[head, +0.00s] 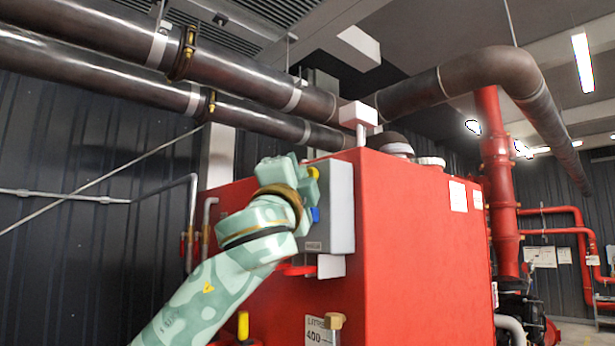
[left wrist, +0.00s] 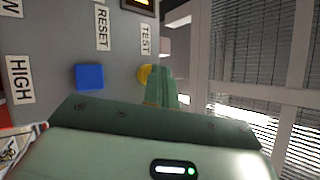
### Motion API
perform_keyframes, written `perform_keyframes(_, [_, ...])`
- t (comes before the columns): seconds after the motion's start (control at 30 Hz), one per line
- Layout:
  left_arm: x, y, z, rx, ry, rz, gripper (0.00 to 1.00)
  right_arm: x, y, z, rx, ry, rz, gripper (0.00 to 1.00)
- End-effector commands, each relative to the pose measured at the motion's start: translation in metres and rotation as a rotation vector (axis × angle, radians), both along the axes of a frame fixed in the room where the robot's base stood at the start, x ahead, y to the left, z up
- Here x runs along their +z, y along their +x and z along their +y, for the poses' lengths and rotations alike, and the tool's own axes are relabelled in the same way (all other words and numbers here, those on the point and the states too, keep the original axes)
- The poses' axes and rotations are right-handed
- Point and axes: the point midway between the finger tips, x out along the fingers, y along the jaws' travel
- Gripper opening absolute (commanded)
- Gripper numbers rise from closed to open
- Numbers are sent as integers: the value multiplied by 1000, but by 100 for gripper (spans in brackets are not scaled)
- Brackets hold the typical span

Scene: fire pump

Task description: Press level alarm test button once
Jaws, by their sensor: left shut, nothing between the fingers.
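The grey alarm panel (head: 340,205) is fixed to the red tank, and its face fills the upper left of the left wrist view (left wrist: 60,40). A yellow button (left wrist: 144,74) sits beside the TEST label (left wrist: 146,38); it also shows in the head view (head: 313,172). A blue button (left wrist: 89,76) sits by the RESET label (left wrist: 102,28). My left gripper (left wrist: 161,84) is shut and empty, its fingertips right at the yellow button and partly covering it. I cannot tell whether they touch. In the head view my left gripper (head: 306,182) is in front of the panel. My right gripper is not in view.
The large red tank (head: 425,250) fills the middle. Dark pipes (head: 230,70) run overhead. A yellow-handled valve (head: 243,325) and a brass-coloured fitting (head: 334,321) stand low near my left arm. A HIGH label (left wrist: 20,80) is on the panel.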

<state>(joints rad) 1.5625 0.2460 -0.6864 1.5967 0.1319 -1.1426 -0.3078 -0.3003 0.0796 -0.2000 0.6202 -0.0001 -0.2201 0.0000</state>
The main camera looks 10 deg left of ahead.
Motion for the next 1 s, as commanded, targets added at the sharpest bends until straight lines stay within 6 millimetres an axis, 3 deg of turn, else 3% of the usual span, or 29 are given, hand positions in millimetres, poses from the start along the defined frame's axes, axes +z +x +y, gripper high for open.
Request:
perform_keyframes(0.57, [-1,-11,9,0,0,0,0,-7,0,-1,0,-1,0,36])
perform_keyframes(1.0, [-2,-43,33,0,0,-1,0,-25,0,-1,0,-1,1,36])
